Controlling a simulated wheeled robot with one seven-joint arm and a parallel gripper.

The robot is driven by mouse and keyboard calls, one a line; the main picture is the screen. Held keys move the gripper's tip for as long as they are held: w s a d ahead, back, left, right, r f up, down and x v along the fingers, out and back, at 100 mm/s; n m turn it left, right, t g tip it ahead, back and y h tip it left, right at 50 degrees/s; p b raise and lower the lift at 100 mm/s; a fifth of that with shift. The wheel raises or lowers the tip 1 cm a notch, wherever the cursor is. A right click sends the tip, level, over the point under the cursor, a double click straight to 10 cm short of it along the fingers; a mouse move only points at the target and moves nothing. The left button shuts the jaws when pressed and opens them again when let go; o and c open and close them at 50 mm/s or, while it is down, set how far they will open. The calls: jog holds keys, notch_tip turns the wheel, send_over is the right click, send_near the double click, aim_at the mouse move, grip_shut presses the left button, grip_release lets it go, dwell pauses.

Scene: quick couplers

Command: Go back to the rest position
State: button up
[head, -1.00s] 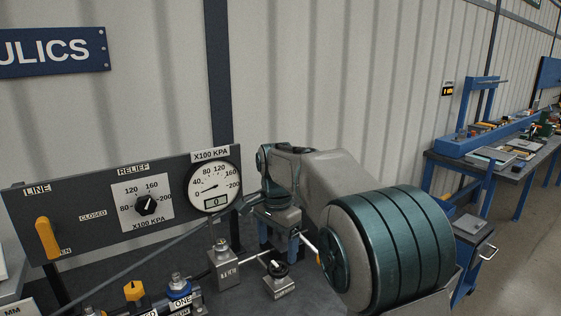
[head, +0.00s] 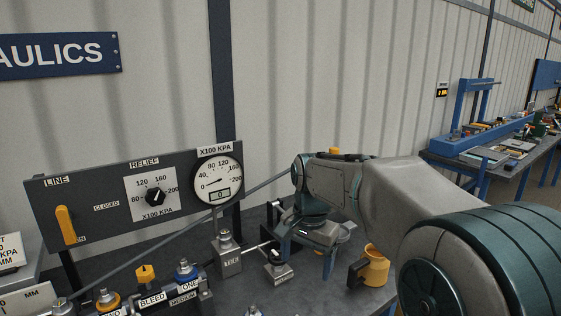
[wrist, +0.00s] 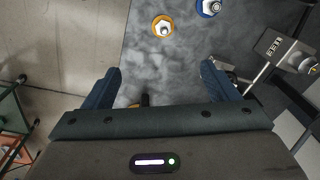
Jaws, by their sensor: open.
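My gripper (wrist: 160,84) is open in the wrist view, with its two blue fingers wide apart and nothing between them. Bench top (wrist: 150,60) shows beyond and between the fingers. In the head view my gripper hangs from the end of my arm over the bench, right of the gauge panel (head: 105,209); its fingertips are hard to make out there. My arm reaches in from the lower right.
A yellow cup-like object (head: 376,268) stands on the bench beside my arm. Labelled metal blocks (head: 228,262) stand left of my gripper. Yellow-ringed (wrist: 162,26) and blue-ringed (wrist: 208,8) fittings show in the wrist view. A blue workbench (head: 480,150) stands at the far right.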

jog(key=s+d+f+n, duration=0.2)
jog(key=s+d, duration=0.1)
jog(key=s, duration=0.3)
jog(key=s+d+f+n+t, duration=0.1)
jog(key=s+d+f+n, duration=0.1)
jog(key=s, duration=0.5)
jog(key=s+d+f+n+t, duration=0.1)
jog(key=s+d+f+n, duration=0.1)
jog(key=s+d, duration=0.2)
jog(key=shift+s+d+n, duration=0.3)
jog(key=shift+s, duration=0.9)
